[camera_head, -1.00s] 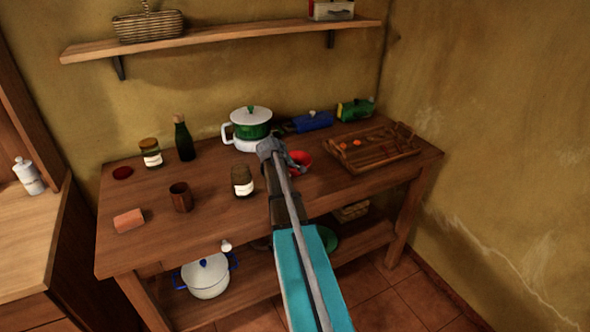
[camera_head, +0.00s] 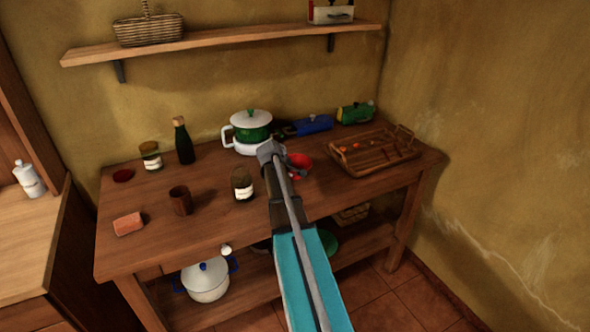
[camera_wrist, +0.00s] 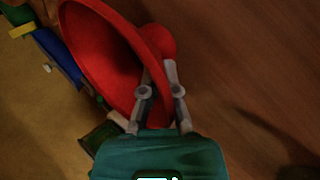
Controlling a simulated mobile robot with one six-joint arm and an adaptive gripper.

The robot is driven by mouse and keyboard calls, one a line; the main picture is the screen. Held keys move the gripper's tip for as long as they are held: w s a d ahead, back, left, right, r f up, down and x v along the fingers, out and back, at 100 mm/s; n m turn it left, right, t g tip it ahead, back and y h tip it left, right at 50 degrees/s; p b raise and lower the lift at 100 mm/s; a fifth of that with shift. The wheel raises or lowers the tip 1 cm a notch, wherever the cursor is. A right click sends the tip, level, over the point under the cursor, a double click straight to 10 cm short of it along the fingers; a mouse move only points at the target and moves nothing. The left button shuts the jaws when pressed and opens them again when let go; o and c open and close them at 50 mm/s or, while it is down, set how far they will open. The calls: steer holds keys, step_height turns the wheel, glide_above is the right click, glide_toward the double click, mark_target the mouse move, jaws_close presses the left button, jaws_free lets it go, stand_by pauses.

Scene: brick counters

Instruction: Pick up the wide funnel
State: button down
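The wide funnel (camera_wrist: 100,55) is red and fills the upper left of the wrist view, its broad mouth turned to the left and its narrower part (camera_wrist: 162,42) to the right. In the head view the funnel (camera_head: 301,160) shows only partly behind my arm, near the back right of the table. My gripper (camera_wrist: 160,72) has its two grey fingers close together on the funnel's wall by the rim. The fingertips are partly lost against the red. In the head view my gripper (camera_head: 286,158) is mostly hidden by my arm.
A wooden tray (camera_head: 385,165) stands right of the funnel, and a green pot with a white lid (camera_head: 250,122) behind it on the left. A labelled jar (camera_head: 242,184) is to the left. Blue (camera_head: 313,123) and green (camera_head: 352,113) items lie at the back.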

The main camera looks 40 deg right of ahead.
stand_by(0.4)
step_height(320, 180, up, 3)
steer(key=p, duration=0.3)
steer(key=shift+r, duration=0.15)
steer(key=s+a+r+p, duration=0.2)
steer(key=s+r+p, duration=0.3)
steer(key=s, duration=0.1)
steer(key=s+a+r+p, duration=0.3)
steer(key=s+r+p, duration=0.1)
steer(key=s+p, duration=0.1)
steer(key=shift+s+a+r, duration=0.3)
steer(key=shift+s+r, duration=0.05)
steer(key=shift+s, duration=0.55)
steer(key=shift+s, duration=0.1)
stand_by(1.0)
